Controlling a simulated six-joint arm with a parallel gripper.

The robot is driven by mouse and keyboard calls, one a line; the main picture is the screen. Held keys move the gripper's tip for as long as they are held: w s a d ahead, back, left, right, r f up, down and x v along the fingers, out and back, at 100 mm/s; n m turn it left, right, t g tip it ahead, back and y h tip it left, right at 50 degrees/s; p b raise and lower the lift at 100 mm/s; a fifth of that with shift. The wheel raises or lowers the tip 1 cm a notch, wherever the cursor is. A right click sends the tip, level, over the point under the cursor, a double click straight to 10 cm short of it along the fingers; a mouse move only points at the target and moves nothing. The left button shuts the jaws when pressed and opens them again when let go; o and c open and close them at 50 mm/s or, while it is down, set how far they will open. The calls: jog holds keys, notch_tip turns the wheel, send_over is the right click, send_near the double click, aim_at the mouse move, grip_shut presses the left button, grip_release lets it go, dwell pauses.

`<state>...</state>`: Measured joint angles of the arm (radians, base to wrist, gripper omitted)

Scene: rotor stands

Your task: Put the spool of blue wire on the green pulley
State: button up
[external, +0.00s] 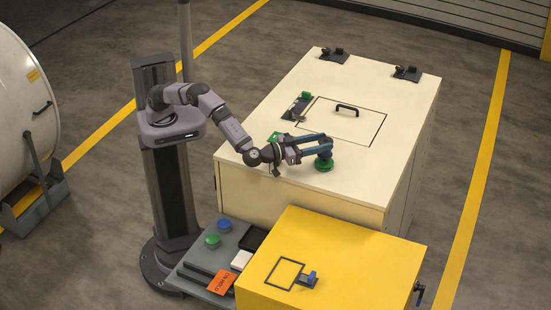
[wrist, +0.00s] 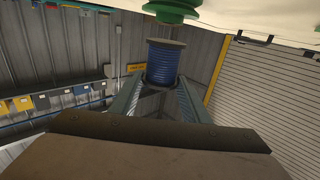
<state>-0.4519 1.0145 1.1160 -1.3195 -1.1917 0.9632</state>
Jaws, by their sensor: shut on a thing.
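The spool of blue wire (wrist: 167,64) sits between the fingertips of my gripper (wrist: 158,84) in the wrist view, one finger on each side. My gripper (external: 314,147) is shut on it. In the external view the spool (external: 325,152) shows as a small dark blue shape at the fingertips. The green pulley (external: 323,165) is on the cream cabinet top, right below the spool in that view. In the wrist view the pulley (wrist: 172,9) is at the top edge, partly cut off, with a small gap in the picture between it and the spool.
The cream cabinet (external: 370,85) has a handle (external: 347,107) and several dark brackets on top. Another green part (external: 274,136) is near my wrist. A yellow box (external: 360,255) stands in front, beside a grey panel with green (external: 212,241) and blue (external: 224,224) buttons.

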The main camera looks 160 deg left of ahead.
jog(key=shift+f, duration=0.95)
jog(key=shift+f, duration=0.2)
jog(key=o, duration=1.3)
jog(key=shift+r, duration=0.1)
jog(key=shift+r, duration=0.15)
jog(key=shift+d, duration=0.3)
jog(key=d+b, duration=0.2)
jog(key=d, duration=0.9)
jog(key=shift+d+b, duration=0.2)
jog(key=shift+b, duration=0.15)
